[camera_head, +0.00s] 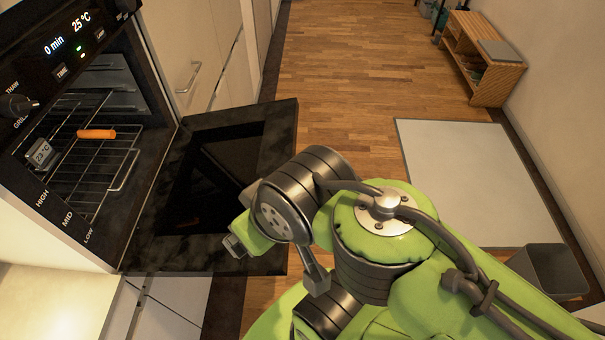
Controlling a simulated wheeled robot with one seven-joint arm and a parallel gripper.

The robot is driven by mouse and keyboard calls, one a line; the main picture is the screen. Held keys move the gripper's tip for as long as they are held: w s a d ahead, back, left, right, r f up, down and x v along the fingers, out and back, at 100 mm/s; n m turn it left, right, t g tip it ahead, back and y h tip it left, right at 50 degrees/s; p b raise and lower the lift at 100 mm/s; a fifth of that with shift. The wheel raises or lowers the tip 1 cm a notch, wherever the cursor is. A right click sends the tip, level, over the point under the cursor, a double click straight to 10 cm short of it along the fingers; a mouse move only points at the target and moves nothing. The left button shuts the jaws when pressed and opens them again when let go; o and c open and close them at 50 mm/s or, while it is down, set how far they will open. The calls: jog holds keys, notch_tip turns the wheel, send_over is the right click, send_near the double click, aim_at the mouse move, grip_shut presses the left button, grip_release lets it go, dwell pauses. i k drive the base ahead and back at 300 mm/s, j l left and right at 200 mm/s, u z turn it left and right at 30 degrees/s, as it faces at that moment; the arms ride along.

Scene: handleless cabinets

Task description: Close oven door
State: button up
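The oven (100,55) stands at the left, with its display lit. Its dark door (178,245) is open and reaches out to the right from the oven front. Inside the oven are wire racks, with an orange sausage-like item (96,134) on one. My gripper (235,246) is at the end of my green arm, over or in front of the lower right part of the door. Only a small part of it shows; I cannot tell whether it touches the door or whether its fingers are apart.
Cream cabinets with handles (188,77) run behind the oven. A pale mat (475,175) lies on the wooden floor at the right. A wooden bench (480,60) and a grey bin (548,272) stand along the right wall. The floor (345,75) beyond the door is clear.

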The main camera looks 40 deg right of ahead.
aim_at(192, 202)
jog(key=l+z, duration=0.1)
jog(key=z, duration=0.45)
jog(key=k+l+u, duration=0.1)
jog(key=u, duration=0.4)
jog(key=k+l+u, duration=0.15)
jog(key=u, duration=0.3)
jog(key=k+l+u, duration=0.2)
jog(key=u, duration=0.3)
jog(key=k+u, duration=0.15)
jog(key=u, duration=0.35)
